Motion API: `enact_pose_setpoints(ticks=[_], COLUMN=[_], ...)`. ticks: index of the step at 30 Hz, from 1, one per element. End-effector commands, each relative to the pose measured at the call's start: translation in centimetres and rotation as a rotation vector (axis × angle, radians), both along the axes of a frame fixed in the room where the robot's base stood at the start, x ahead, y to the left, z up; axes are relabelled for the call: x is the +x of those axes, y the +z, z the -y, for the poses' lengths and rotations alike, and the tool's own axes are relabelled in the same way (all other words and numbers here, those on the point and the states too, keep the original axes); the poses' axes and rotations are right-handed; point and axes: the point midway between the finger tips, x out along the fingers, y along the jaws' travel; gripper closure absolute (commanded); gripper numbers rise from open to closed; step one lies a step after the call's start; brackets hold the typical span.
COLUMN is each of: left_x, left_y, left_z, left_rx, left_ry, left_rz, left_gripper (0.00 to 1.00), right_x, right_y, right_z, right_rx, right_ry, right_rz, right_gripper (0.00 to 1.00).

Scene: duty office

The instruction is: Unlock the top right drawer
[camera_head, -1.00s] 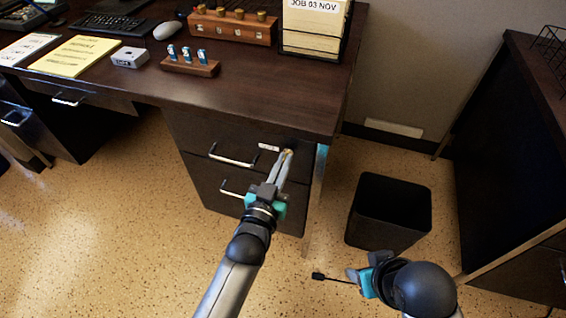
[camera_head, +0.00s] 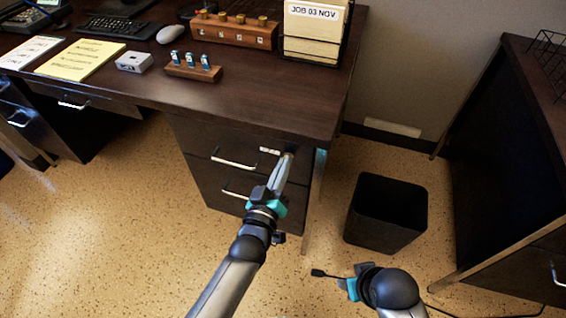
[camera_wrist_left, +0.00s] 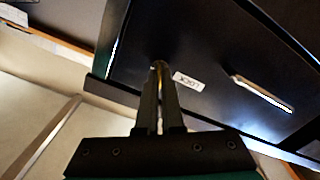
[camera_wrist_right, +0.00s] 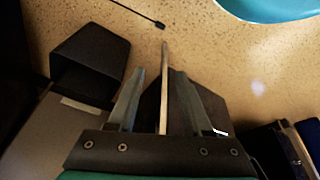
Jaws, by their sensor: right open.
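The top right drawer (camera_head: 205,139) of the dark desk is closed, with a silver handle (camera_head: 233,163) and a small white LOCK label (camera_head: 269,150). My left gripper (camera_head: 287,160) is at the lock, right of the label. In the left wrist view its fingers (camera_wrist_left: 159,78) are close together around a small brass piece (camera_wrist_left: 158,66), seemingly a key at the lock. The fingers hide most of it and the keyhole. My right gripper (camera_head: 350,286) hangs low over the floor, away from the drawer. Its fingers (camera_wrist_right: 157,72) are apart and empty.
A second drawer handle (camera_head: 235,193) is below. A black bin (camera_head: 388,215) stands right of the desk, near my right arm. A wooden stand with blue-topped pieces (camera_head: 193,70) and a file holder (camera_head: 314,35) sit on the desk. A dark cabinet (camera_head: 500,140) is at right.

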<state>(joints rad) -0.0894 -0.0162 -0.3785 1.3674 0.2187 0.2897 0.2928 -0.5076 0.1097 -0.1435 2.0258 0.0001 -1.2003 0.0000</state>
Motion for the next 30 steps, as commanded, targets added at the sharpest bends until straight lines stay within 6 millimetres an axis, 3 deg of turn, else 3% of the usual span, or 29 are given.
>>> enact_pose_setpoints(ticks=[13, 30], left_x=[0.0, 0.0], left_y=[-0.2, -0.3], left_z=[-0.1, -0.1], left_rx=[-0.402, -0.851], left_ry=[-0.001, 0.0], left_rz=[-0.132, -0.278], left_gripper=[1.0, 1.0], right_x=[-0.5, 0.3], right_y=[-1.4, -0.3], right_z=[0.1, -0.1], right_rx=[-0.003, 0.001], right_ry=[0.001, 0.001], right_rz=[-0.02, 0.003], right_gripper=[0.5, 0.5])
